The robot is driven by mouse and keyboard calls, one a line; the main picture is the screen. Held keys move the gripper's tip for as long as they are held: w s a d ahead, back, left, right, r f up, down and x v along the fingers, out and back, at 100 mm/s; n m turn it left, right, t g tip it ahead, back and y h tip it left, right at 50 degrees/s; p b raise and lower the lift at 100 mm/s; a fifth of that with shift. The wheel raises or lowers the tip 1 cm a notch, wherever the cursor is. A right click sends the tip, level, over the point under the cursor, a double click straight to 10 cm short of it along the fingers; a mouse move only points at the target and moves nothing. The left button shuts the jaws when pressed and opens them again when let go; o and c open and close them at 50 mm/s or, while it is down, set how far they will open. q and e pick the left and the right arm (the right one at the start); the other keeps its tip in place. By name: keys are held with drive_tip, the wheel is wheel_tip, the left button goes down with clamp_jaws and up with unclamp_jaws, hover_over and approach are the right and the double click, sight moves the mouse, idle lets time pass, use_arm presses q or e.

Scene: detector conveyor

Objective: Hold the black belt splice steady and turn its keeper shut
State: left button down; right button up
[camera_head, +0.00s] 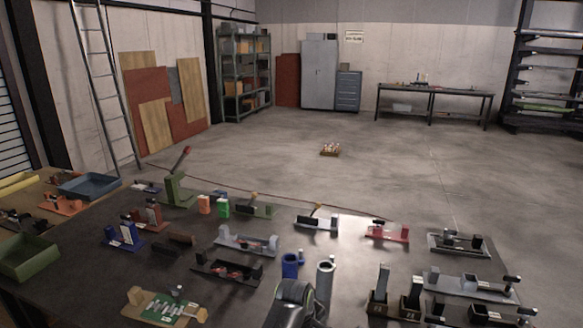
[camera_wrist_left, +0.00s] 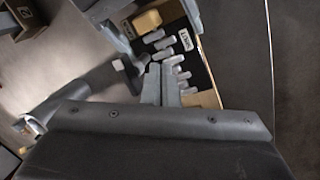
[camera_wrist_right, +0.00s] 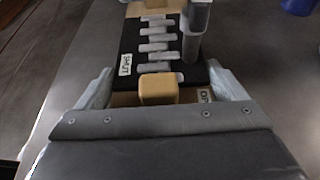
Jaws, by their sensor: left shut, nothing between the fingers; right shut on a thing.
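The black belt splice (camera_wrist_right: 155,40) has a row of grey clips, a tan base and a tan block (camera_wrist_right: 158,88) at its near end. It also shows in the left wrist view (camera_wrist_left: 205,72). My right gripper (camera_wrist_right: 162,88) is shut across this end, one finger on each side. A "SHUT" label (camera_wrist_right: 125,65) lies left of the block and a partly covered label (camera_wrist_right: 205,95) right of it. A grey upright piece (camera_wrist_right: 196,20) shows at the belt's right edge; I cannot tell whether it is the keeper. My left gripper (camera_wrist_left: 160,75) is shut and empty beside the clips.
In the head view a blue cup (camera_head: 290,267) and a grey cylinder (camera_head: 325,280) stand near the table's middle. A green splice (camera_head: 170,308) lies at front left. Several other fixtures crowd the table. Part of my own arm blocks the front middle.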

use_arm(q)
drive_tip(key=shift+w+d, duration=0.2)
drive_tip(key=shift+w, duration=0.35)
idle(0.8)
drive_tip(key=shift+w+a, duration=0.25)
drive_tip(key=shift+a, duration=0.1)
drive_tip(key=shift+w+a, duration=0.45)
drive_tip(key=shift+w, duration=0.15)
drive_tip(key=shift+w, duration=0.1)
idle(0.3)
drive_tip(key=shift+a, duration=0.1)
